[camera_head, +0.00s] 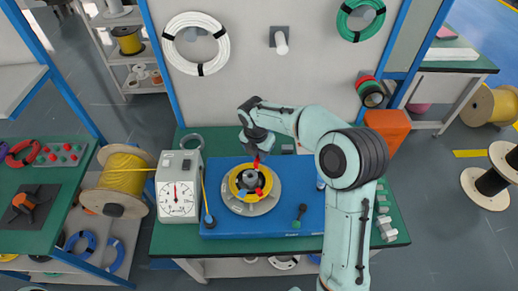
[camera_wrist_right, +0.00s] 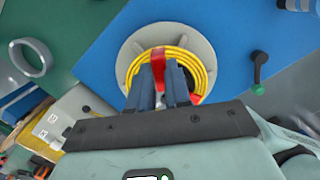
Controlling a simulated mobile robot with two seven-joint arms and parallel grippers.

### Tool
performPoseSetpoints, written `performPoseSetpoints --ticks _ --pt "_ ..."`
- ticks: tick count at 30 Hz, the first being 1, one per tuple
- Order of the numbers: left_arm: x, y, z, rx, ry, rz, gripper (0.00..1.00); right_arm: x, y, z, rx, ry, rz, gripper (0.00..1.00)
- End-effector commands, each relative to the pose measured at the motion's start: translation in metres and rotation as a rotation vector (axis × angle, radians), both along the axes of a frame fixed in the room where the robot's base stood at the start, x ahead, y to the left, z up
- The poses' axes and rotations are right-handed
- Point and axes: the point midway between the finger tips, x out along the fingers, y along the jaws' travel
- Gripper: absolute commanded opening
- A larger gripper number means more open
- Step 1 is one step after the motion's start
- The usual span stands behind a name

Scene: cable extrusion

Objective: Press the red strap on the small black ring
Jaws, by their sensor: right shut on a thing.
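A yellow cable coil (camera_head: 235,184) lies on a round grey plate (camera_head: 259,208) on the blue board; in the wrist view the coil (camera_wrist_right: 203,75) shows just beyond my fingers. My right gripper (camera_head: 257,164) is above the far side of the coil, pointing down. It is shut on a red strap (camera_head: 256,163). In the wrist view the strap (camera_wrist_right: 158,58) sticks out past the fingertips over the coil's edge. A second red piece (camera_head: 260,191) shows on the coil's near side. Dark parts show inside the coil, but I cannot clearly pick out a small black ring. My left gripper is out of view.
A white dial box (camera_head: 178,190) and a yellow cable spool (camera_head: 122,178) stand left of the blue board (camera_head: 222,226). A dark-green-handled lever (camera_head: 299,214) is on the board's right. A grey ring (camera_head: 192,141) lies at the back. An orange bin (camera_head: 388,126) stands behind my right arm.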

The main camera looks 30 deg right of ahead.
Motion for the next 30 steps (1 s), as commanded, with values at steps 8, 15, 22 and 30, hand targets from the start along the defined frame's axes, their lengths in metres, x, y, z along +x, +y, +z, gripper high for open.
performPoseSetpoints --ticks 8,15,22,30 --pt "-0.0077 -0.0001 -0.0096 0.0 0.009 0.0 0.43 0.0007 0.0 -0.0128 0.0 -0.001 0.0 0.01" --pt "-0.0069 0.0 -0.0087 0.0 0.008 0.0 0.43 0.001 0.0001 -0.0118 0.0 -0.002 0.0 0.01" --pt "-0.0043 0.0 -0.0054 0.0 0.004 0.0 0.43 0.0007 -0.0009 -0.0113 0.0 -0.001 0.0 0.01" --pt "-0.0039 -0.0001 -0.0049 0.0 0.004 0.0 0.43 0.0005 -0.0012 -0.012 0.0 -0.001 0.0 0.01"
